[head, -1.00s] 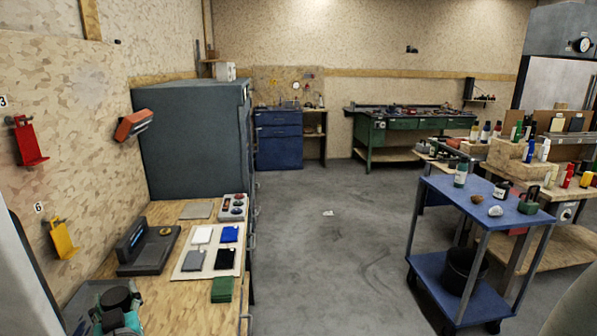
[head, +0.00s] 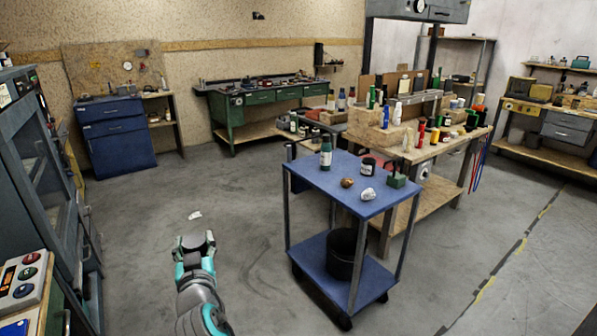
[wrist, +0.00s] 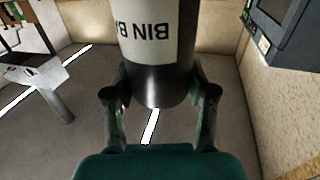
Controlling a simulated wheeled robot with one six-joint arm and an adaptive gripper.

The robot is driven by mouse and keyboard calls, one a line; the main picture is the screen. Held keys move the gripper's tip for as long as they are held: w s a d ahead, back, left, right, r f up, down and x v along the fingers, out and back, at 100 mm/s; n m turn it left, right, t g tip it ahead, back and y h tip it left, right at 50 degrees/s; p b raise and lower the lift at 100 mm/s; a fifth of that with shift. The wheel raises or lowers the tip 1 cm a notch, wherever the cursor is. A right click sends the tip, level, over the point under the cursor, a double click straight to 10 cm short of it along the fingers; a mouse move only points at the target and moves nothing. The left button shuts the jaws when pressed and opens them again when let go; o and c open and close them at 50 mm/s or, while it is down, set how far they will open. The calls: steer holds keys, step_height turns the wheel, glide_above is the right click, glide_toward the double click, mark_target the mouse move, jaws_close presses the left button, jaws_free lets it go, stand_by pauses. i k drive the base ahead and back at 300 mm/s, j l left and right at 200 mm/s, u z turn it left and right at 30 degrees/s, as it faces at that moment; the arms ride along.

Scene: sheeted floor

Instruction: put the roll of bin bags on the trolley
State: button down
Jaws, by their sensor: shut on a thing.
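The roll of bin bags (wrist: 155,75) is a dark cylinder with a pale label; part of the word "BIN" shows upside down in the wrist view. My gripper (wrist: 160,96) is shut on it, with one finger on each side. In the head view my arm reaches up from the bottom, left of the trolley; the roll cannot be made out clearly there. The trolley (head: 318,178) is blue with two shelves and stands right of my arm, apart from it.
A black bucket (head: 341,255) stands on the trolley's lower shelf. The trolley top has bare patches at its left and front. A wooden bench (head: 425,220) crowded with bottles stands close behind it. Grey floor is open left of the trolley; a dark cabinet (head: 45,160) stands far left.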

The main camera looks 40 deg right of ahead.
mark_target(341, 155)
steer(key=i, duration=3)
steer(key=i+z, duration=0.35)
steer(key=i+j+z, duration=0.2)
steer(key=i+z, duration=0.15)
steer(key=i, duration=0.25)
steer(key=z, duration=1.8)
